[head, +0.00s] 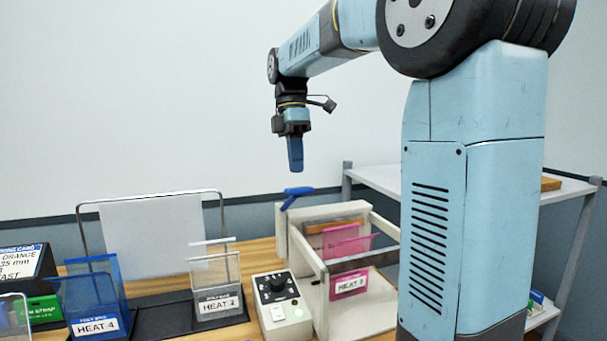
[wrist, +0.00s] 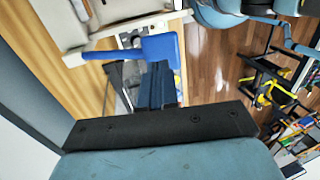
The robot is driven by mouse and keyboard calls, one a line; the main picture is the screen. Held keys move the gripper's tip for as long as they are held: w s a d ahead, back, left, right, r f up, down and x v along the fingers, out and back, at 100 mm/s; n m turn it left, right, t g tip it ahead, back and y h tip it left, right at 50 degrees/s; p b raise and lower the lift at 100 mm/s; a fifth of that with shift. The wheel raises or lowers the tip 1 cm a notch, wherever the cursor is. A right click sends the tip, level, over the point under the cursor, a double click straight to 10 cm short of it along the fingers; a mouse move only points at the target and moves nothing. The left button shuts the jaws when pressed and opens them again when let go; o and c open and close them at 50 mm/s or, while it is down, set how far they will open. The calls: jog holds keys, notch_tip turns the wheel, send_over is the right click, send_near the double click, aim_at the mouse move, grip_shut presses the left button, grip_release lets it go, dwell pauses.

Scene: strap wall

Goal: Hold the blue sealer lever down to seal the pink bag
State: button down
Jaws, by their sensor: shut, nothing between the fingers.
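The blue sealer lever (head: 297,191) sticks up at the top left of the white sealer (head: 316,265); it also shows in the wrist view (wrist: 158,48). The pink bag (head: 346,243) stands in the sealer, behind a tag reading HEAT 3 and partly hidden by the frame. My gripper (head: 296,168) points down above the lever, with a small gap between its tips and the lever in the head view. Its dark blue fingers (wrist: 156,85) are shut and empty. I cannot tell how far they are from the lever in depth.
A control box with a black dial (head: 275,288) stands left of the sealer. Further left are a clear holder tagged HEAT 2 (head: 215,285), a blue holder tagged HEAT 4 (head: 95,300) and a wire rack with a white sheet (head: 150,235). A shelf (head: 385,182) stands behind at right.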

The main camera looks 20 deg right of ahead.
jog(key=shift+x, duration=1.55)
